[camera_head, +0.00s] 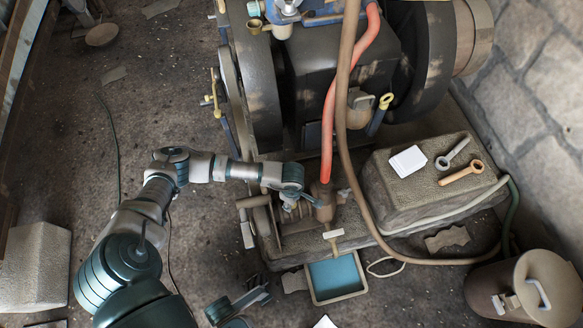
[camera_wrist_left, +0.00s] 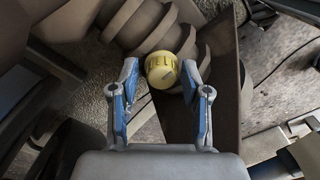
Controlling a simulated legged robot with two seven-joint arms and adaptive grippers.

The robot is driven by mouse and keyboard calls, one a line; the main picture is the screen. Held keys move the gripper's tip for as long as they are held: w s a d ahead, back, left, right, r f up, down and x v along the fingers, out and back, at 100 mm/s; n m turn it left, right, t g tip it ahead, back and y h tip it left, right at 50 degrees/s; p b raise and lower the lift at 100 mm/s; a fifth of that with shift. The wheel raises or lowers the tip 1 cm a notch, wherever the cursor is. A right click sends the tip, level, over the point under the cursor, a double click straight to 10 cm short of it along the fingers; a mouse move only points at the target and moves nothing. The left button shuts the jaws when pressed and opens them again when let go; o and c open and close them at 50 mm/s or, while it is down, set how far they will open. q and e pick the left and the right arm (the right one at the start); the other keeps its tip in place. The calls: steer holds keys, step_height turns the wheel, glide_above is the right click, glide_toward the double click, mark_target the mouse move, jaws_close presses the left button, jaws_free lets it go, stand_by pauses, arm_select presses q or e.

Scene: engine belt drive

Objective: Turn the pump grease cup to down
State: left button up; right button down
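The blue-padded fingers are open, one on each side, with small gaps to the cap. In the head view my left gripper (camera_head: 300,205) is over the pump beside the brown pump body (camera_head: 323,202), and the cap is hidden there. What looks like my right gripper (camera_head: 250,298) is low at the bottom edge; its finger opening is unclear.
A red hose (camera_head: 328,120) and a brown hose (camera_head: 343,100) run down close to my left gripper. A T-handle (camera_head: 334,234) stands above a blue-bottomed tray (camera_head: 312,290). A stone block (camera_head: 385,195) holds two wrenches. The engine flywheel (camera_head: 258,80) is behind.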

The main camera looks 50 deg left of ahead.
arm_select(q)
steer(key=shift+r, duration=0.1)
step_height(320, 180, up, 12)
steer(key=shift+f, duration=0.2)
stand_by(0.4)
stand_by(0.6)
